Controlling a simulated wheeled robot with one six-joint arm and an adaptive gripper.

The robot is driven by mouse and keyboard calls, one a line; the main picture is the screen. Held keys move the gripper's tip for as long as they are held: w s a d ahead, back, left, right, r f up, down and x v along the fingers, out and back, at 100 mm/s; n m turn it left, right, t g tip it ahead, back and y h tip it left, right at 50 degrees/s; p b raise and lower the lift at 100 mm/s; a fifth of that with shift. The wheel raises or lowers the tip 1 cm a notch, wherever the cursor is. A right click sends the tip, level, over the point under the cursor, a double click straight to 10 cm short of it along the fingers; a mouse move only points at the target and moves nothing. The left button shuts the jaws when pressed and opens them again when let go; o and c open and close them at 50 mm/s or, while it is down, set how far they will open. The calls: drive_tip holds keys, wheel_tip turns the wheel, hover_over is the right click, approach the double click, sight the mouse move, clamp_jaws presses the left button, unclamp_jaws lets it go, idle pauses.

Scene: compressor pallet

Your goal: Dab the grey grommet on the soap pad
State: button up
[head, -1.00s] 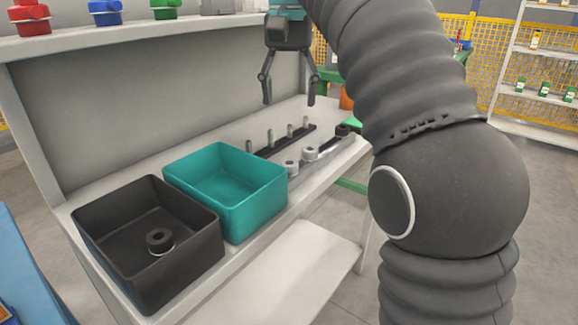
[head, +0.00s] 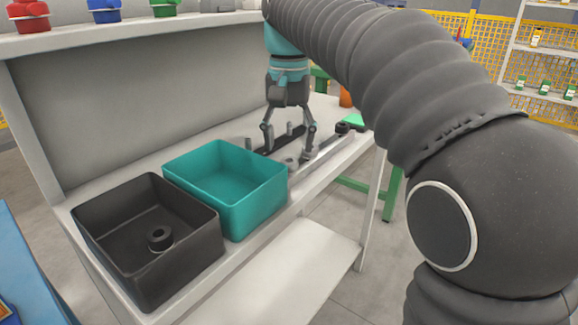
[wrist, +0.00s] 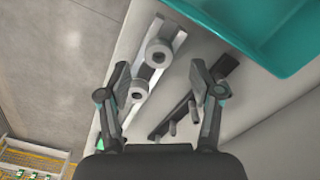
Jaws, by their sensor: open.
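Two grey grommets sit on a pale metal rail on the bench; in the wrist view one (wrist: 158,53) is farther up and the other (wrist: 138,91) is beside the left finger. In the head view one grommet (head: 291,161) shows partly, and the other is largely hidden by a finger. My gripper (head: 288,152) is open and empty, pointing down above the rail and a black peg strip. In the wrist view my gripper (wrist: 160,78) spans the space between them. A flat green pad (head: 354,120), perhaps the soap pad, lies at the bench's far end.
A teal bin (head: 256,198) and a black bin (head: 203,248) stand on the near bench. A black grommet (head: 160,237) lies in the black bin. Another dark round piece (head: 342,127) is at the rail's far end. The black strip (wrist: 222,68) carries upright pegs.

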sight(289, 158)
wheel_tip(289, 158, down, 4)
drive_tip(key=shift+w+f+b, duration=0.1)
drive_tip(key=shift+b, duration=0.2)
drive_tip(key=c, duration=1)
